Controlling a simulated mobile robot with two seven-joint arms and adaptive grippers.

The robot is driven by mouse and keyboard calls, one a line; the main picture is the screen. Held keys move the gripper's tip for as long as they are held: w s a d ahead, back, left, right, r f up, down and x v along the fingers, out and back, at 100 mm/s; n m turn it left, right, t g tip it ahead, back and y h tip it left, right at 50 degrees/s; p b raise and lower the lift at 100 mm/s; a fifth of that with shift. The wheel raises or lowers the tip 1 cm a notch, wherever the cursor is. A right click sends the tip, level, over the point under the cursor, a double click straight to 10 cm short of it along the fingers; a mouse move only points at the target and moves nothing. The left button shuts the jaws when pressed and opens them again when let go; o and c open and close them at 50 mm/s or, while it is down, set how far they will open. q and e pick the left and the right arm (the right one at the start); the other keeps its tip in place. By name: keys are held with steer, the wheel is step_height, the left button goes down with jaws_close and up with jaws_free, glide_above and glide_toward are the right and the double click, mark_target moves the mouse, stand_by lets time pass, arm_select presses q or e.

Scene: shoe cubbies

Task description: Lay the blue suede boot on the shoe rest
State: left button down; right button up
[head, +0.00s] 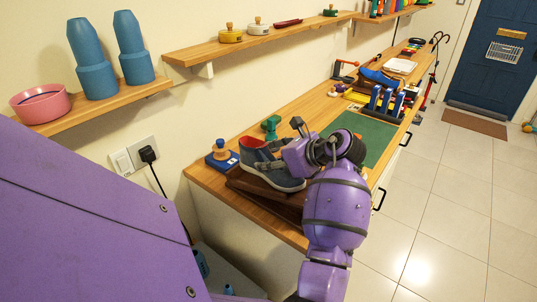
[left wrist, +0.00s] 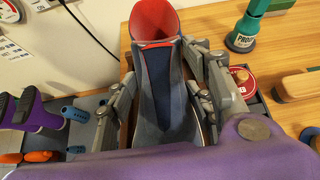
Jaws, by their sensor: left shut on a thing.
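My left gripper (head: 284,146) is shut on the boot, seen from above and to the right. In the left wrist view the boot (left wrist: 165,88) sits between the two grey fingers, its red opening at the far end. The shoe rest is largely hidden under the boot and my arm. My right gripper is not in view.
A blue-based stamp (head: 222,157) stands close left of the boot, and a green stamp (head: 270,127) behind it. A green mat (head: 378,132) lies to the right, with clutter farther along. A wall shelf (head: 245,45) runs above. Open floor (head: 430,215) is at right.

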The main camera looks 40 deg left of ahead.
arm_select(q)
steer(key=shift+s+d+f, duration=0.1)
steer(key=shift+f, duration=0.45)
steer(key=c, duration=1.2)
jaws_free()
steer(key=o, duration=0.4)
steer(key=shift+f, duration=0.15)
steer(key=shift+o, duration=0.2)
steer(key=shift+w, duration=0.2)
steer(key=shift+r, duration=0.2)
steer(key=shift+r, duration=0.1)
steer(key=shift+d+r, duration=0.2)
steer(key=shift+d, duration=0.05)
steer(key=v, duration=1.1)
steer(key=shift+d, duration=0.1)
